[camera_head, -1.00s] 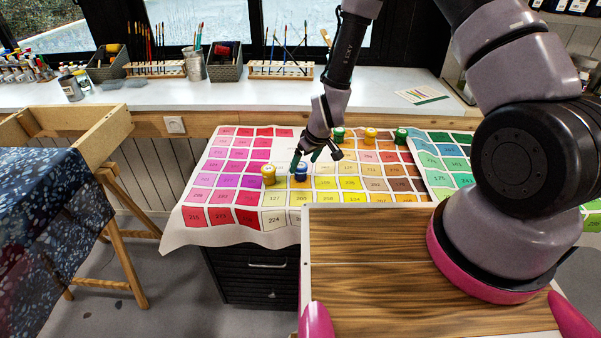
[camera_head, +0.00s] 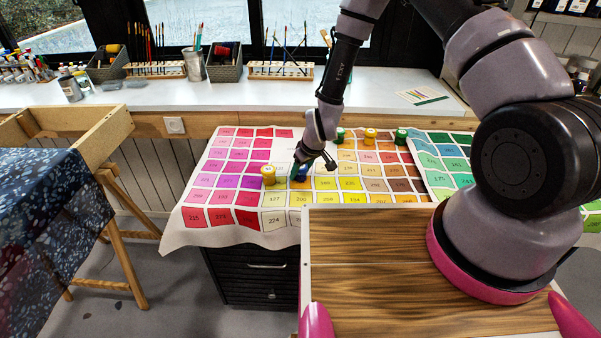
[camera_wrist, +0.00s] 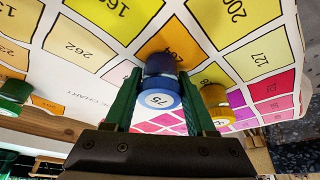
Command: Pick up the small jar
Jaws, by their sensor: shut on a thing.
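A small blue jar (camera_wrist: 157,92) with a darker upper part and a round label reading 75 is between the fingers of my gripper (camera_wrist: 157,98) in the wrist view. My gripper is shut on it. In the head view my gripper (camera_head: 302,174) comes down over the blue jar (camera_head: 299,177), hiding part of it. A yellow jar (camera_head: 268,175) stands just left of it; it also shows in the wrist view (camera_wrist: 216,103), close to the right finger. I cannot tell whether the blue jar touches the cloth.
The colour chart cloth (camera_head: 224,191) lies under the jars. Green and yellow jars (camera_head: 370,136) stand farther back right. A wooden board (camera_head: 370,265) is in front. The white counter (camera_head: 150,110) behind holds baskets and brush racks.

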